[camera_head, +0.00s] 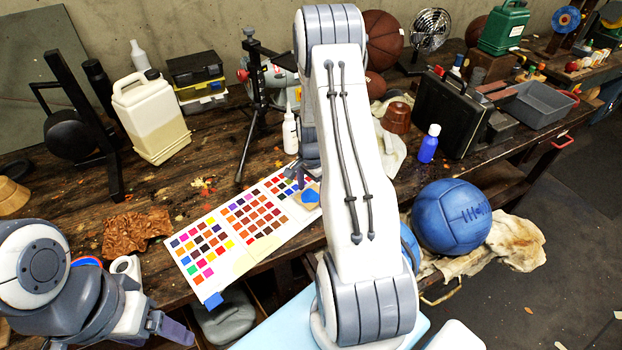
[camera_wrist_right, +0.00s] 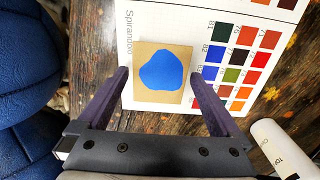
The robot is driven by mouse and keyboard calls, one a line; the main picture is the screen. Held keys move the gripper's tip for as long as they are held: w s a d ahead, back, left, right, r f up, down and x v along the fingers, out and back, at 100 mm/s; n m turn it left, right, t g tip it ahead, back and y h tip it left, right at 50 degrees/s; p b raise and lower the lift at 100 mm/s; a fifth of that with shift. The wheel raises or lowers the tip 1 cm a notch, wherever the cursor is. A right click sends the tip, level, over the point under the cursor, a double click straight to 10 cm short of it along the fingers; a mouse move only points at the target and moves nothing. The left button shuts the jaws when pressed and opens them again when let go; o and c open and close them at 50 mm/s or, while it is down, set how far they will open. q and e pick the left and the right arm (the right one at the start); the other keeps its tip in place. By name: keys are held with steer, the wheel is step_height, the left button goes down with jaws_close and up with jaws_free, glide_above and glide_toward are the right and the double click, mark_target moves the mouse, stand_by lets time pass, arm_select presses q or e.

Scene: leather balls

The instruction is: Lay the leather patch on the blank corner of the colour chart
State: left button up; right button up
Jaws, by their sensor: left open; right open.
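The colour chart (camera_head: 241,262) lies on the wooden bench, with rows of coloured squares on white. A tan square patch with a blue blob (camera_wrist_right: 163,70) lies flat over the chart's blank corner in the right wrist view; its blue part also shows in the head view (camera_head: 311,196). My right gripper (camera_wrist_right: 160,76) is open, its fingers on either side of the patch with gaps to it. In the head view my right arm hides most of that gripper. My left gripper (camera_head: 172,328) is at the lower left, away from the chart; its fingers are partly visible.
Crumpled brown leather (camera_head: 136,232) lies left of the chart. A white bottle (camera_head: 290,131) and a black tripod stand (camera_head: 254,100) are behind it. A large blue ball (camera_head: 451,217) sits on a cloth at right. A jug (camera_head: 151,118) stands at back left.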

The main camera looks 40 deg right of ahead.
mark_target(311, 196)
step_height(311, 196, up, 11)
steer(key=b, duration=0.2)
steer(key=shift+r, duration=0.2)
steer(key=s+a+r+n, duration=0.15)
steer(key=a+n, duration=0.25)
steer(key=a, duration=0.4)
steer(key=s+a+r+n, duration=0.1)
steer(key=a+r+n, duration=0.2)
steer(key=a, duration=0.4)
steer(key=s+a+r+n, duration=0.15)
steer(key=a+n, duration=0.25)
steer(key=a, duration=0.4)
steer(key=s+a+r+n, duration=0.1)
steer(key=s+a+n, duration=0.5)
steer(key=s+n, duration=0.1)
steer(key=s+a+r+n+y, duration=0.1)
steer(key=s+a+r+n, duration=0.1)
steer(key=s+a+n, duration=0.4)
steer(key=s+n, duration=0.1)
steer(key=s, duration=0.3)
steer(key=shift+s+r, duration=0.15)
steer(key=shift+r, duration=0.05)
